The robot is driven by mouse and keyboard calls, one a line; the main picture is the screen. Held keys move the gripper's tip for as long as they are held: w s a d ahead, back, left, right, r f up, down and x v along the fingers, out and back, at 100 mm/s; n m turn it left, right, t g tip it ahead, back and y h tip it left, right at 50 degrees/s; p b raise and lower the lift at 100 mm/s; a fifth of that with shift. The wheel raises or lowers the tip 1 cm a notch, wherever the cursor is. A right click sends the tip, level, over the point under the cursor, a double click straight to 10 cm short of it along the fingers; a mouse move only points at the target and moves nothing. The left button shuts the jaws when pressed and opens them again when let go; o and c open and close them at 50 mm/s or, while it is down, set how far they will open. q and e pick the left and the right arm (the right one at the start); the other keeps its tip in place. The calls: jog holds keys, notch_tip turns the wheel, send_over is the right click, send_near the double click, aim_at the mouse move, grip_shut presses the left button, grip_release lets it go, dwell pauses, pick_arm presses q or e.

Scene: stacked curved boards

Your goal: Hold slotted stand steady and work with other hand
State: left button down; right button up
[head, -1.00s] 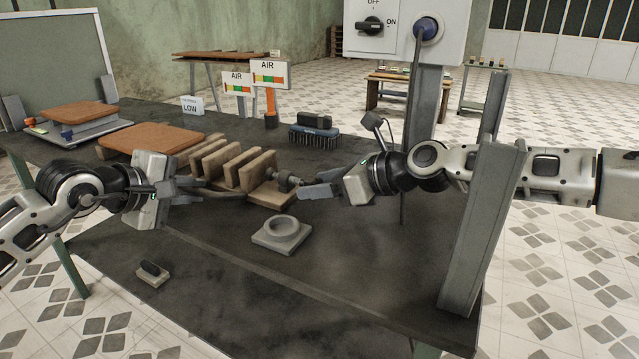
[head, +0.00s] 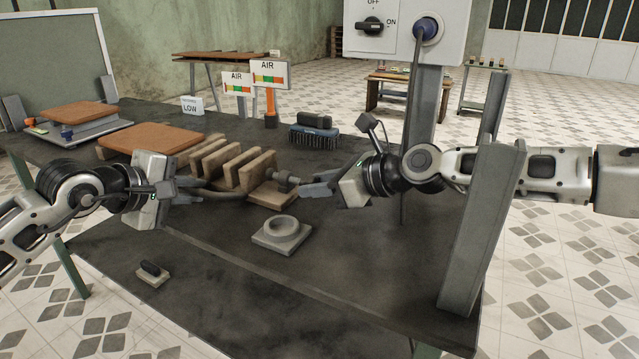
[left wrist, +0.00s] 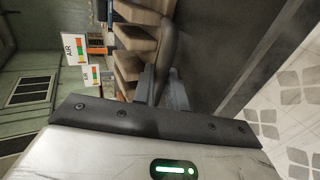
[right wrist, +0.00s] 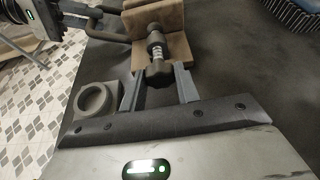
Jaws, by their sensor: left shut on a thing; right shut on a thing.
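The slotted stand (head: 232,163) is a row of upright wooden boards with gaps between them, near the middle of the table. A dark curved handle (left wrist: 167,48) runs along its near side. My left gripper (head: 190,189) is shut on this handle at the stand's left. A dark knob with a ridged shaft (right wrist: 156,48) sticks out of the stand's right end, over a wooden foot (head: 272,197). My right gripper (right wrist: 158,88) is shut on the knob's outer end. The fingertips of my left gripper are partly hidden in the head view.
A grey block with a round ring (head: 281,232) sits close in front of the stand. A brush (head: 314,136) and AIR signs (head: 269,73) stand behind. A brown board (head: 150,137) lies to the left. A post (head: 482,230) rises at the right. The table's front is mostly clear.

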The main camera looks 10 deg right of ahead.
jog(key=shift+s+a+n+t+h, duration=0.2)
jog(key=shift+n+t+h, duration=0.3)
jog(key=shift+n, duration=0.6)
jog(key=n+t, duration=0.2)
jog(key=n, duration=0.1)
jog(key=shift+f, duration=0.1)
jog(key=shift+n+h, duration=0.3)
jog(key=o, duration=1)
jog(key=shift+c, duration=0.2)
notch_tip(320, 180, up, 10)
